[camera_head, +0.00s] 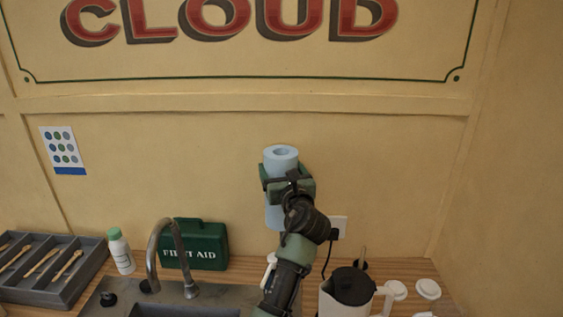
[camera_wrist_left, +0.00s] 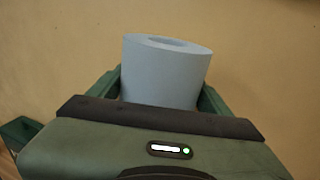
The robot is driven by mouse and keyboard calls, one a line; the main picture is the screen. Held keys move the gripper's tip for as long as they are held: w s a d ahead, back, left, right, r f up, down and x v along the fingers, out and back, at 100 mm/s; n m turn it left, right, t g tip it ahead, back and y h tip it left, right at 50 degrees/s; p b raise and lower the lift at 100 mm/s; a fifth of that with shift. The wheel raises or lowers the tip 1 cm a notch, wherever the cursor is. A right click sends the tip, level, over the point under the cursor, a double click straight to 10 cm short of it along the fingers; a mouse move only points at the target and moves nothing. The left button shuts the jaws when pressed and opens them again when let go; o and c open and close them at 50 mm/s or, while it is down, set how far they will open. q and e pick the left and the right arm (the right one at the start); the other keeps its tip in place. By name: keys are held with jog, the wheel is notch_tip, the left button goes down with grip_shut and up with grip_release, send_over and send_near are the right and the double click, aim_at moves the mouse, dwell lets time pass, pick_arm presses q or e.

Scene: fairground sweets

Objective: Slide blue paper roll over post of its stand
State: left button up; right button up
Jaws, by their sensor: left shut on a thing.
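The pale blue paper roll (camera_head: 281,158) is upright in front of the yellow wall, above the counter, its open core facing up. My left gripper (camera_head: 285,183) is shut around its middle, with roll showing above and below the jaws. In the left wrist view the roll (camera_wrist_left: 165,72) sits between the two green fingers (camera_wrist_left: 160,88). I cannot make out the stand or its post for certain. A thin tan upright stick (camera_head: 363,256) shows behind the kettle, but I cannot tell what it belongs to. My right gripper is not in view.
A white kettle with a black lid (camera_head: 352,288) stands right of my arm, near small white items (camera_head: 428,289). Left are a green first aid box (camera_head: 201,245), curved tap (camera_head: 153,250), white bottle (camera_head: 121,254) and grey cutlery tray (camera_head: 88,266). A socket (camera_head: 339,224) is on the wall.

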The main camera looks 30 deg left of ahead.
pick_arm(q)
jog(key=shift+w+f+b, duration=0.15)
jog(key=shift+f+b, duration=1.3)
jog(key=shift+f, duration=1.45)
jog(key=shift+w+f+b, duration=0.15)
jog(key=shift+f+b, duration=1.25)
jog(key=shift+f, duration=1.45)
jog(key=shift+d+f+b, duration=0.1)
jog(key=shift+f+b, duration=1.95)
jog(key=shift+f, duration=1.5)
jog(key=o, duration=2.1)
jog(key=shift+c, duration=0.2)
jog(key=b+v, duration=0.1)
jog(key=v, duration=0.6)
jog(key=shift+s+d+b, duration=0.25)
jog(key=shift+s+b, duration=0.05)
jog(key=shift+b, duration=0.05)
